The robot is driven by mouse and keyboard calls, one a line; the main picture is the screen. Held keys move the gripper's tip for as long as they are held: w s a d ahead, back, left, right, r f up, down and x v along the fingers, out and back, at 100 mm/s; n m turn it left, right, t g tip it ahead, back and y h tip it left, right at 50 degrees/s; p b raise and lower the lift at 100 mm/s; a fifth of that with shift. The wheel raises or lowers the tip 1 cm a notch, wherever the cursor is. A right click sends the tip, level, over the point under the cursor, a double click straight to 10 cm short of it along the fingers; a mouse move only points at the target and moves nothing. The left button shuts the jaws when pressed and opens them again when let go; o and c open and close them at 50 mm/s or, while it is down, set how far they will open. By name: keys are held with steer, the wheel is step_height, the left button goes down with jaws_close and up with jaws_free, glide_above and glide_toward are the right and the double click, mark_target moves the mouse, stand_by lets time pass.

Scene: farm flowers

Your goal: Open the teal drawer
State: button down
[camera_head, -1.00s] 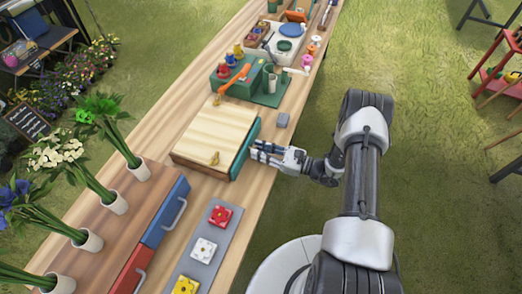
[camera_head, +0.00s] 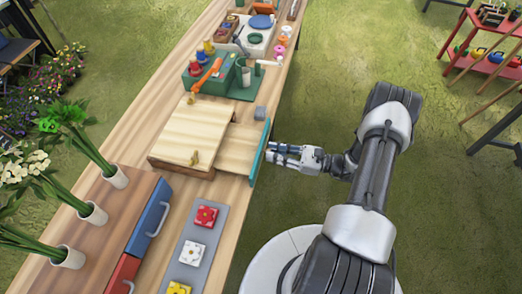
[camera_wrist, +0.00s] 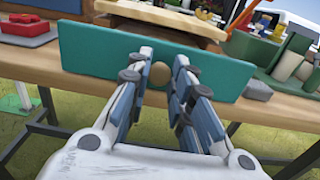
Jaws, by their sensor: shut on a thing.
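The teal drawer (camera_head: 260,153) belongs to a small wooden box (camera_head: 190,135) on the long table. It stands pulled out to the right, with its wooden inside showing between the box and the teal front. In the wrist view the teal drawer front (camera_wrist: 95,52) spans the picture, and a round wooden knob (camera_wrist: 155,70) sits at its middle. My gripper (camera_head: 271,152) is at the drawer front's outer face. In the wrist view my gripper (camera_wrist: 158,78) has its fingers on both sides of the knob, shut on it.
A grey tray (camera_head: 192,235) with red, white and yellow flower blocks lies in front of the box. A grey block (camera_head: 260,113) and a green stand (camera_head: 240,88) are behind the drawer. Blue (camera_head: 150,216) and red drawers stand at the left.

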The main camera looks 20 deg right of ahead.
steer(key=shift+d, duration=0.15)
steer(key=c, duration=1.4)
jaws_free()
steer(key=shift+c, duration=0.2)
steer(key=v, duration=1.2)
